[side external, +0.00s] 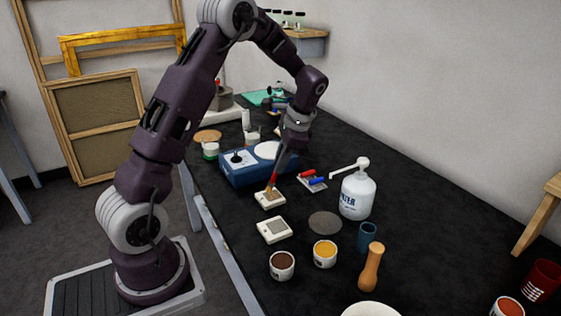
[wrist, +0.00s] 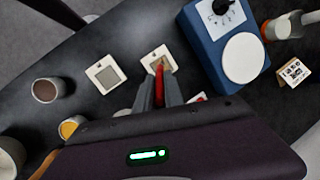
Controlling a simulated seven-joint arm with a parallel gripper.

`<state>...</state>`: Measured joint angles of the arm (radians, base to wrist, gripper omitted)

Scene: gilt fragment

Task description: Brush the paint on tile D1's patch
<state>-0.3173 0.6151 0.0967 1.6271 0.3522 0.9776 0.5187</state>
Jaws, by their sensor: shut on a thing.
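Two small white square tiles lie on the dark table. The farther tile (side external: 270,204) has a brownish patch; the nearer tile (side external: 275,236) has a grey patch. They also show in the wrist view, the farther (wrist: 150,53) and the nearer (wrist: 104,85). I cannot read which is D1. My gripper (side external: 283,160) is shut on a brush with a red part (side external: 273,181), held tilted. Its tip is at the farther tile's patch; contact is hard to tell. In the wrist view my gripper (wrist: 158,92) points at that tile and partly hides it.
A blue device (side external: 237,176) with a round white plate stands just behind the tile. A white bottle (side external: 357,197), a grey disc (side external: 325,223), a brown paint pot (side external: 282,267) and a yellow one (side external: 325,256) are nearby.

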